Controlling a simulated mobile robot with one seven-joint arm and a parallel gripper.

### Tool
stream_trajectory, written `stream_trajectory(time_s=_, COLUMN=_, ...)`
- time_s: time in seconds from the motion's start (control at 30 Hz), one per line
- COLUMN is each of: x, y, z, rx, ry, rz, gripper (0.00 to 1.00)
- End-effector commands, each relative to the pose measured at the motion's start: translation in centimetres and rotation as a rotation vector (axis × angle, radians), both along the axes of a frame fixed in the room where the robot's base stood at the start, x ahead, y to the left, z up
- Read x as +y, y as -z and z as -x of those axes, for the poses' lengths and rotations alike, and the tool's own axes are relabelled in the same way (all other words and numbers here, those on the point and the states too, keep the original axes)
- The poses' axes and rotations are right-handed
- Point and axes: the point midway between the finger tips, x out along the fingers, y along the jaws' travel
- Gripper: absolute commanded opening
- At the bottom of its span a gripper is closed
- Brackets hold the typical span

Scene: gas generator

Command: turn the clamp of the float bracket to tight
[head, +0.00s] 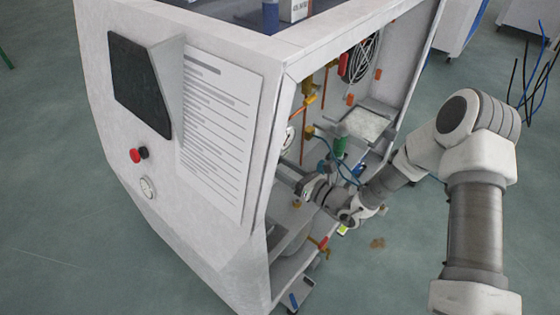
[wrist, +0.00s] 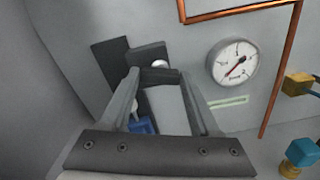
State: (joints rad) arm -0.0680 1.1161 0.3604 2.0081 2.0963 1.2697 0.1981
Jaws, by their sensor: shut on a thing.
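In the wrist view, the two fingers of my gripper (wrist: 160,78) reach forward to a dark bracket (wrist: 112,68) on the grey inner wall. The fingertips are shut on a small dark piece (wrist: 160,75), which looks like the clamp of the float bracket. A pale round knob or pin (wrist: 158,64) shows just behind it. A blue part (wrist: 146,124) shows low between the fingers, partly hidden by the left finger. In the head view, my gripper (head: 303,187) is inside the open cabinet, and the bracket and clamp cannot be made out there.
A round gauge (wrist: 233,62) sits right of the fingers, with a copper pipe (wrist: 280,70) around it. A yellow valve (wrist: 299,83) and a teal valve (wrist: 302,152) stand farther right.

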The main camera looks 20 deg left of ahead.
Motion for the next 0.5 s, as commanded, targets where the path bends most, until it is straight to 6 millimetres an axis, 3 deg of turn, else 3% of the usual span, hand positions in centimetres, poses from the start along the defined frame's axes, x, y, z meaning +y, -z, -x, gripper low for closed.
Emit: stream_trajectory(time_s=0.5, x=-0.12, y=-0.3, z=-0.01, rx=0.475, ry=0.003, rz=-0.138, gripper=0.07)
